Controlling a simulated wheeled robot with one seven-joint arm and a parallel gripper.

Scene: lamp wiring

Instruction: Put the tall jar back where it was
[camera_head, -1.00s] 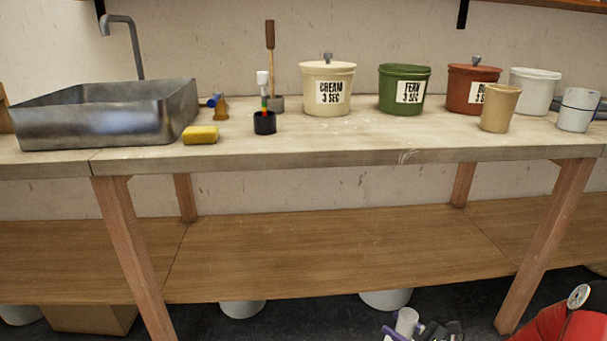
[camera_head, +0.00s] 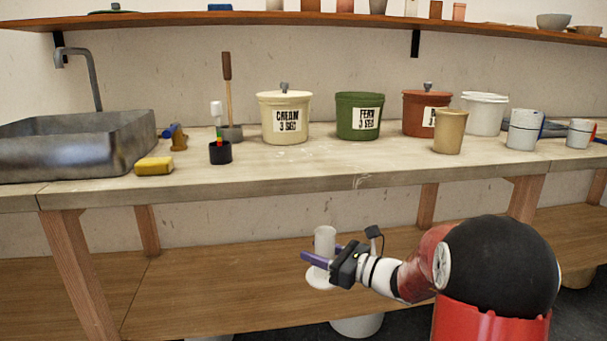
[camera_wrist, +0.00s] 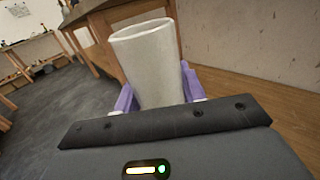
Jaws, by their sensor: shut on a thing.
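The tall jar, a plain pale cylinder (camera_head: 324,240), is upright in my gripper (camera_head: 322,254), in front of the workbench and below its top. In the wrist view the jar (camera_wrist: 147,62) stands between the two purple fingers (camera_wrist: 158,92), which are shut on it.
The bench top (camera_head: 290,166) carries a sink (camera_head: 80,145), a yellow sponge (camera_head: 154,166), a cream bucket (camera_head: 285,118), a green bucket (camera_head: 348,118), a red-brown bucket (camera_head: 418,115) and a tan cup (camera_head: 449,132). Its front strip is mostly clear. A lower wooden shelf (camera_head: 210,285) lies behind my gripper.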

